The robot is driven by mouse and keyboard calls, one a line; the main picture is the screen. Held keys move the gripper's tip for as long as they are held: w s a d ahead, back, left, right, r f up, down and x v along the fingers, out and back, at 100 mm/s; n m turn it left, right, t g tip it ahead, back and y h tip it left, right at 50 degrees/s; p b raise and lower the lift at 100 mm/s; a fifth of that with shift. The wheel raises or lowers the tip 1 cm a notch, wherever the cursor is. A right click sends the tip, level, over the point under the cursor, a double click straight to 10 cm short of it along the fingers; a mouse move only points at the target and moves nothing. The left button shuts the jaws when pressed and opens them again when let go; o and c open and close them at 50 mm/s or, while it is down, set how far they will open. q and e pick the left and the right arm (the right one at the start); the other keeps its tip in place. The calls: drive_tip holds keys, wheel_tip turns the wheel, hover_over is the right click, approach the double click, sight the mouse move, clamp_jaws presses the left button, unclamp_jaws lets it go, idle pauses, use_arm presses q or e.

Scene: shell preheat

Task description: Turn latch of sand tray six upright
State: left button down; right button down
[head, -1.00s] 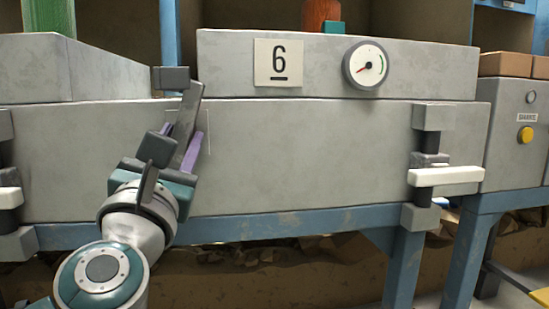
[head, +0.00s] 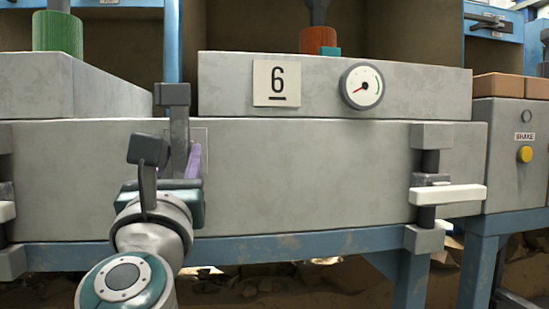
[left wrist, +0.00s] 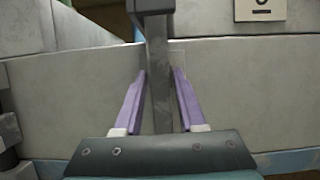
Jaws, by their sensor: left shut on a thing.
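Sand tray six (head: 320,170) is a long grey box under the upper grey block (head: 420,88) with the "6" plate (head: 277,83). Its latch (head: 180,130) is a dark grey bar near the left of the tray front, with a darker block at its top. The bar now stands about upright. My left gripper (head: 180,165) is shut on the bar. In the left wrist view, its purple fingers (left wrist: 160,90) lie on either side of the latch (left wrist: 159,60). The bar's lower end is hidden by the gripper. My right gripper is not in view.
A clamp with a white horizontal handle (head: 448,194) sticks out at the tray's right end. A gauge (head: 362,86) sits on the upper block. A grey control box (head: 507,165) with a yellow button stands at right. Another grey box (head: 40,85) is at left.

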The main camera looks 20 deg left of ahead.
use_arm(q)
drive_tip(key=c, duration=0.6)
unclamp_jaws()
drive_tip(key=shift+c, duration=0.2)
drive_tip(key=shift+s, duration=0.1)
drive_tip(key=p+v, duration=0.1)
drive_tip(key=v, duration=0.8)
drive_tip(key=shift+s+d+f, duration=0.2)
drive_tip(key=shift+s, duration=0.05)
